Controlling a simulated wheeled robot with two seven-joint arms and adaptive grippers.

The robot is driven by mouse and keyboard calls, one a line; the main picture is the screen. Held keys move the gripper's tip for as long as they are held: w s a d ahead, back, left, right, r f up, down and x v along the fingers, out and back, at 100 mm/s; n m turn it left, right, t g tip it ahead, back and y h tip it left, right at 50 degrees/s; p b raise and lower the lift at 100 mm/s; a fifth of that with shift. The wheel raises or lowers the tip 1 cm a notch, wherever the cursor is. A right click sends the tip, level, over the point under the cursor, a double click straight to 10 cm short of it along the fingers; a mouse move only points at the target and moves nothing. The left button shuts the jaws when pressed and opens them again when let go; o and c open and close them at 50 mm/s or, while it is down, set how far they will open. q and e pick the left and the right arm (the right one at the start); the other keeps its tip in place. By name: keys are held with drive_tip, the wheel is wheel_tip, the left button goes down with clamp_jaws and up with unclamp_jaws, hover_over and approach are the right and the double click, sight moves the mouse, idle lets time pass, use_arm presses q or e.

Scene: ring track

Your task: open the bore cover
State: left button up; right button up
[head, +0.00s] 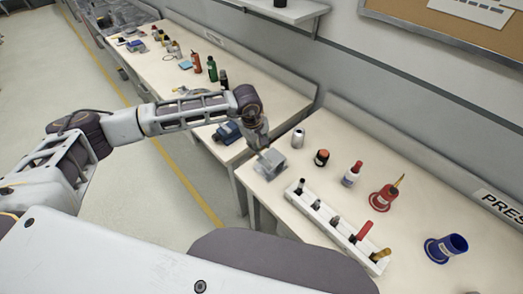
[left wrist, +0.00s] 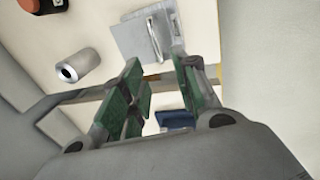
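A grey metal block or plate (head: 270,163) lies near the left end of the near table; I take it for the bore cover's piece. In the left wrist view it is a grey plate (left wrist: 128,42) with a raised bar handle (left wrist: 154,40). My left gripper (head: 259,144) is right above or beside this piece. In the left wrist view the gripper's (left wrist: 158,66) two green-padded fingers are apart with nothing between them, and the handle lies beyond the fingertips. Whether any finger touches it I cannot tell. My right gripper is not in view.
A silver cylinder (head: 298,138) stands close behind the plate. A white rack (head: 325,215) with several upright pegs stands on the front of the table. A red cup (head: 382,198) and a blue cup (head: 447,248) are further right. A blue item (head: 227,132) lies on the far table.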

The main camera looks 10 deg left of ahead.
use_arm(q)
hover_over(261, 160)
drive_tip(key=shift+d+f+p, duration=0.1)
drive_tip(key=shift+f+p, duration=0.3)
drive_tip(key=shift+f, duration=2.15)
clamp_jaws()
